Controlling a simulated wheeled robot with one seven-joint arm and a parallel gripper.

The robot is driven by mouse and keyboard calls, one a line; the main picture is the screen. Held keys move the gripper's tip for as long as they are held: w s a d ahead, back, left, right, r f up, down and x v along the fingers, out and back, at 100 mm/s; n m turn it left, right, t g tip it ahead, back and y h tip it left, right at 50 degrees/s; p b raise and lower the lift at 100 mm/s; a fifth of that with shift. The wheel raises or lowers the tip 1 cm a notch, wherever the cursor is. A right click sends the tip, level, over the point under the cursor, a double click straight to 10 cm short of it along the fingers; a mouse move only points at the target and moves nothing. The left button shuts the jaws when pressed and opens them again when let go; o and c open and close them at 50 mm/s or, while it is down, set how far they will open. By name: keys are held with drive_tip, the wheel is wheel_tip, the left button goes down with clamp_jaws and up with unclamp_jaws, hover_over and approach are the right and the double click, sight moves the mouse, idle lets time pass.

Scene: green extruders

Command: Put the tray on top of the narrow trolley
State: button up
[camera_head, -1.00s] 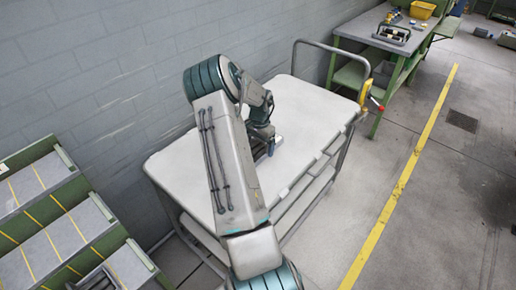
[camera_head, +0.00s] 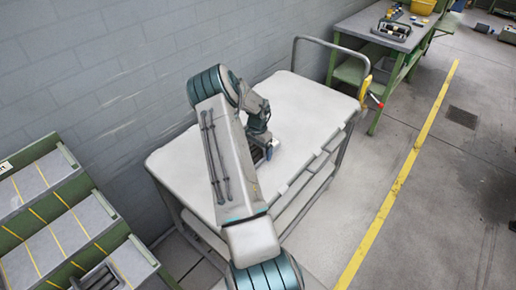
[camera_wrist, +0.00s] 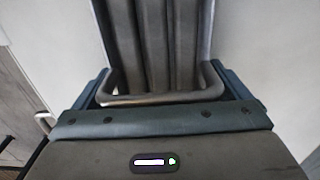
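The trolley (camera_head: 305,95) has a pale flat top, a lower shelf and a tube push handle at its far end. It stands along the wall. My gripper (camera_head: 262,146) points down over the middle of its top. The tray (camera_wrist: 155,45) is dark, with long grooves and a metal rim, directly in front of my gripper in the wrist view. A small part of the tray also shows beside my gripper in the head view. The gripper's hold on the rim is hidden. I cannot tell whether the tray touches the trolley top.
A green workbench (camera_head: 385,45) at the back right carries a similar dark tray (camera_head: 391,30) and a yellow bin (camera_head: 423,6). A green stepped rack (camera_head: 60,225) stands at the lower left, with another grooved tray (camera_head: 98,277). The floor right of the trolley is clear.

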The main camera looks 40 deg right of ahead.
sight(257, 150)
drive_tip(key=shift+r, duration=0.1)
wheel_tip(257, 150, up, 12)
drive_tip(key=b, duration=0.2)
drive_tip(key=a+r+n+t, duration=0.1)
drive_tip(key=a+r+n, duration=0.2)
drive_tip(key=a+r, duration=0.75)
drive_tip(key=s+a+r+n+y, duration=0.1)
drive_tip(key=s+a+r+n, duration=0.15)
drive_tip(key=a, duration=0.55)
drive_tip(key=s+a+r+n, duration=0.1)
drive_tip(key=a+r+n, duration=0.2)
drive_tip(key=a, duration=0.4)
drive_tip(key=s+a+r+n+t+h, duration=0.1)
drive_tip(key=s+a+r+n+t, duration=0.1)
drive_tip(key=s+a+n, duration=0.6)
drive_tip(key=s+a+r, duration=0.1)
drive_tip(key=s+a, duration=0.5)
drive_tip(key=s, duration=0.2)
drive_tip(key=shift+a+n, duration=0.35)
drive_tip(key=shift+a, duration=0.05)
drive_tip(key=shift+w, duration=0.1)
